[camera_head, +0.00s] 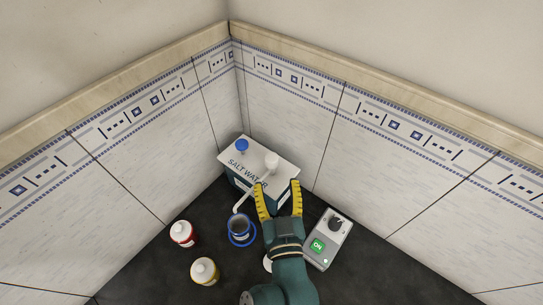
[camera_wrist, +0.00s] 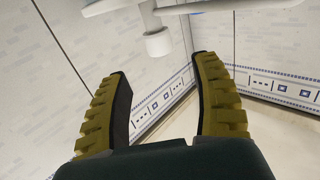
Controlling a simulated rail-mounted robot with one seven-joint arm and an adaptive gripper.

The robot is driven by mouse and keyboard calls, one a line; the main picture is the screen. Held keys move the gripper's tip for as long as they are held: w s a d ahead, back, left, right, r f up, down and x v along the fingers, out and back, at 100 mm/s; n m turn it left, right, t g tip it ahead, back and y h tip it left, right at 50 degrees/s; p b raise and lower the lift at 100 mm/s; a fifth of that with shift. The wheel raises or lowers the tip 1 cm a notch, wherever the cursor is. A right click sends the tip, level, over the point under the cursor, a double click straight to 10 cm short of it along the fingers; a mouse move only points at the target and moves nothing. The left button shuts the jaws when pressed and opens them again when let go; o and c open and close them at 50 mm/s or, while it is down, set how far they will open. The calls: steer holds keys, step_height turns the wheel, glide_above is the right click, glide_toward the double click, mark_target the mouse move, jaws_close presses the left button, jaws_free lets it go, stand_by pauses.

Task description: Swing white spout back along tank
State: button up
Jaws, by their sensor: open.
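The tank (camera_head: 284,181), dark with a white top marked SALT WATER, stands in the wall corner in the head view. Its white spout (camera_head: 252,193) runs from a round head on the tank top forward and down to the left, its tip close to the beaker (camera_head: 241,230) with a blue rim. My gripper (camera_head: 277,184) is open over the tank's front right side, its yellow fingers to the right of the spout. In the wrist view, a white stub and arm, apparently the spout (camera_wrist: 158,43), show beyond my open, empty fingers (camera_wrist: 162,64). Touching is not visible.
A blue cap (camera_head: 241,145) sits on the tank's left. A red-labelled bottle (camera_head: 182,233) and a yellow-labelled bottle (camera_head: 204,271) stand at the left front. A control box (camera_head: 328,238) showing ON lies right of my arm. Tiled walls close in behind the tank.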

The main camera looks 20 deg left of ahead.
mark_target(272, 164)
steer(key=x, duration=0.8)
steer(key=shift+w+a, duration=0.25)
steer(key=shift+w, duration=0.05)
steer(key=shift+c, duration=0.3)
jaws_close()
steer(key=shift+f, duration=0.1)
